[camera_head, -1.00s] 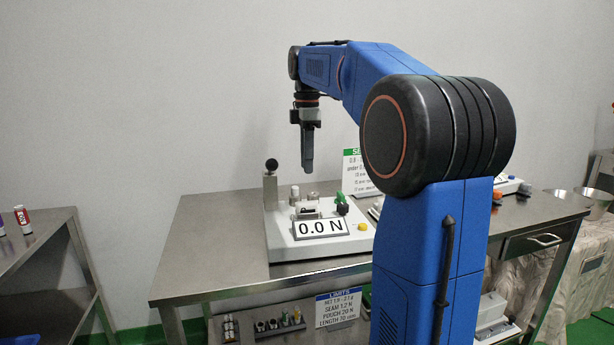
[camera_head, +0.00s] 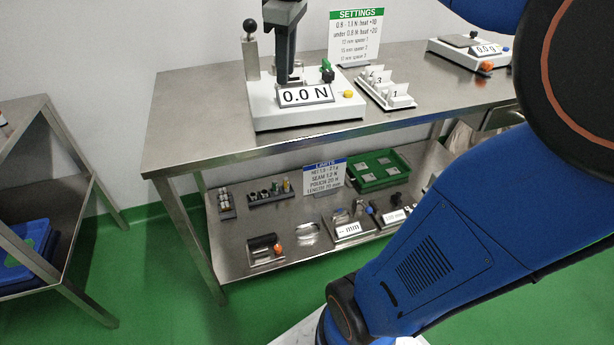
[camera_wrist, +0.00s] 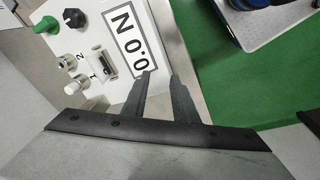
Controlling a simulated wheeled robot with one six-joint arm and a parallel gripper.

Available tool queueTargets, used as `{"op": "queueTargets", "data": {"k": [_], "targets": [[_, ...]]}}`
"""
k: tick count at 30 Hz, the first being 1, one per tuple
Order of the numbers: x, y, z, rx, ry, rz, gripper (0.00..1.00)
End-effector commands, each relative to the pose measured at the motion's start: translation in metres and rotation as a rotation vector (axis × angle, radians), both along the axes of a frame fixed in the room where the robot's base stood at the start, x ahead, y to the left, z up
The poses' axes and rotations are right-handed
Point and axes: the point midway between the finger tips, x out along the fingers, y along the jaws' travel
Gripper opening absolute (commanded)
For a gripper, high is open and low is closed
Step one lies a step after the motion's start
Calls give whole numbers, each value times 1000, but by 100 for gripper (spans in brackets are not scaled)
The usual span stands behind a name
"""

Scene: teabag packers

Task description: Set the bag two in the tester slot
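The tester (camera_head: 262,117) is a white box on the steel table with a 0.0 N display (camera_head: 305,94). It also shows in the wrist view (camera_wrist: 84,22). Its small metal clamp area (camera_wrist: 105,62) lies beside posts marked 1 and 2; a pale piece shows there, but I cannot tell whether it is a bag. My gripper (camera_wrist: 161,76) is open, with two dark fingers apart and nothing visible between them. In the head view, my gripper (camera_head: 288,80) points down over the tester, its tips close behind the display. A white rack (camera_head: 372,92) holds upright cards; 3 and 1 are readable. I cannot identify bag two.
A black-knobbed lever (camera_head: 250,45), green knob (camera_head: 326,66) and yellow button (camera_head: 348,94) are on the tester. A settings sign (camera_head: 357,35) stands behind the rack. A scale (camera_head: 470,55) is at the right. The lower shelf holds a green tray (camera_head: 377,170) and tools.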

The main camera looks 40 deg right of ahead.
Motion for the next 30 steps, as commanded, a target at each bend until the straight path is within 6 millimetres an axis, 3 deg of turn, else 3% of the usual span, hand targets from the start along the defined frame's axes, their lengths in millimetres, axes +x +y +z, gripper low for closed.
{"op": "queueTargets", "data": {"k": [1, 12, 18, 24, 30], "targets": [[-16, 8, -10, 7, -18, -40, 26], [-113, 50, -105, 109, -155, -397, 26], [-156, 63, -159, 181, -212, -561, 26], [-175, 68, -187, 225, -238, -648, 26], [-178, 68, -192, 231, -242, -663, 26]]}}
